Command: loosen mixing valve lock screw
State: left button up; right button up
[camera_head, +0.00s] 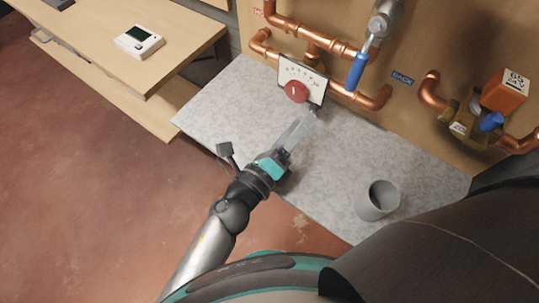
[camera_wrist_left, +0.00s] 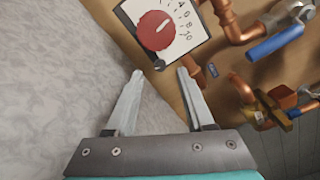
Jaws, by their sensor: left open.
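The mixing valve has a red knob (camera_head: 296,91) on a white dial plate (camera_head: 314,88) with numbers, set among the copper pipes on the wooden wall. In the left wrist view the red knob (camera_wrist_left: 156,31) is at the top, and a small dark lock screw (camera_wrist_left: 160,65) sits at the lower edge of the dial plate (camera_wrist_left: 188,33). My left gripper (camera_head: 308,117) reaches up to the valve from below. In the left wrist view its open fingertips (camera_wrist_left: 160,72) are on either side of the screw in the picture; contact cannot be told. My right gripper is not in view.
A blue-handled valve (camera_head: 357,70) hangs right of the dial. Copper pipes (camera_head: 380,98) and an orange box (camera_head: 505,90) are further right. A grey cup (camera_head: 366,203) stands on the grey worktop (camera_head: 225,105). A white device (camera_head: 138,41) lies on the wooden table (camera_head: 85,40).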

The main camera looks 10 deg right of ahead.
pick_arm(q)
jog(key=b+v, duration=0.1)
jog(key=v, duration=1)
jog(key=shift+s+a, duration=0.2)
jog(key=shift+s, duration=0.05)
jog(key=shift+c, duration=0.2)
